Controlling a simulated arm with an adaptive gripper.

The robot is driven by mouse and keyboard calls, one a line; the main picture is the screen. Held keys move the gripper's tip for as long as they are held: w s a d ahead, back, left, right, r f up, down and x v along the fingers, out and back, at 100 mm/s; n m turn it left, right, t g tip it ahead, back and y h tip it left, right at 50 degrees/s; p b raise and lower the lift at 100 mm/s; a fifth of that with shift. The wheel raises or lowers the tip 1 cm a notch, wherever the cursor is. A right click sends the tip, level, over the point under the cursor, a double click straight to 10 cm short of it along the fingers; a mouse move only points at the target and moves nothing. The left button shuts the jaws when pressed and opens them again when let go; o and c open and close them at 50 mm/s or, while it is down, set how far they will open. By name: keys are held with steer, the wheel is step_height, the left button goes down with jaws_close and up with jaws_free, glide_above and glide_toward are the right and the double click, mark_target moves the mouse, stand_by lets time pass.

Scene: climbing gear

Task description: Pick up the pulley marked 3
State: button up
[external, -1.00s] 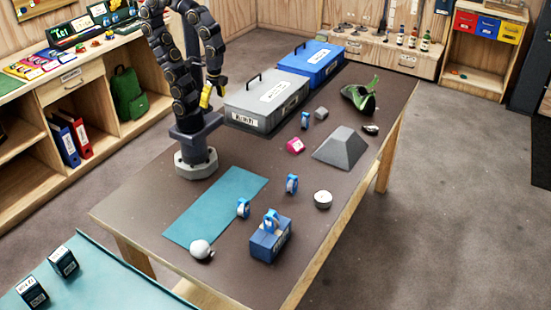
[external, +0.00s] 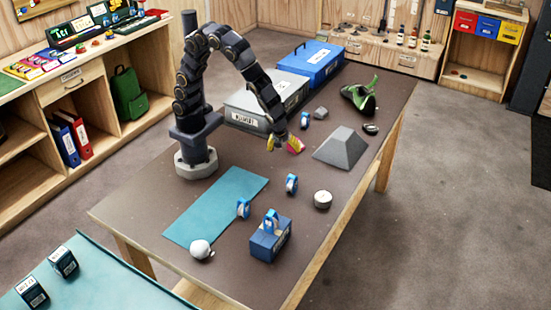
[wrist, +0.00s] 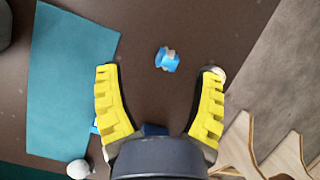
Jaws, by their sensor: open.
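Several blue-and-white pulleys stand on the dark table in the external view. One is near the middle (external: 291,184), one at the teal mat's edge (external: 243,208), one on a blue box (external: 271,221), and one farther back (external: 305,120). No number on them is readable. A blue bit of another shows behind the left finger.
A grey pyramid (external: 341,148), a white-topped round tin (external: 323,199), a white ball (external: 200,249) and the blue box (external: 268,245) stand nearby. The teal mat (external: 215,205) is mostly bare. A grey case (external: 250,105) stands behind.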

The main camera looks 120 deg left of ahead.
mark_target(292, 177)
steer(key=w+f+m, duration=0.1)
steer(key=f, duration=0.1)
steer(key=w+d+f+m, duration=0.1)
steer(key=f, duration=0.1)
steer(key=w+f+m, duration=0.1)
steer(key=f+m, duration=0.1)
steer(key=shift+w+d+f, duration=0.15)
steer(key=shift+f, duration=0.05)
steer(key=shift+t, duration=0.3)
steer(key=x, duration=0.7)
steer(key=shift+d+f, duration=0.1)
steer(key=shift+f, duration=0.35)
jaws_close()
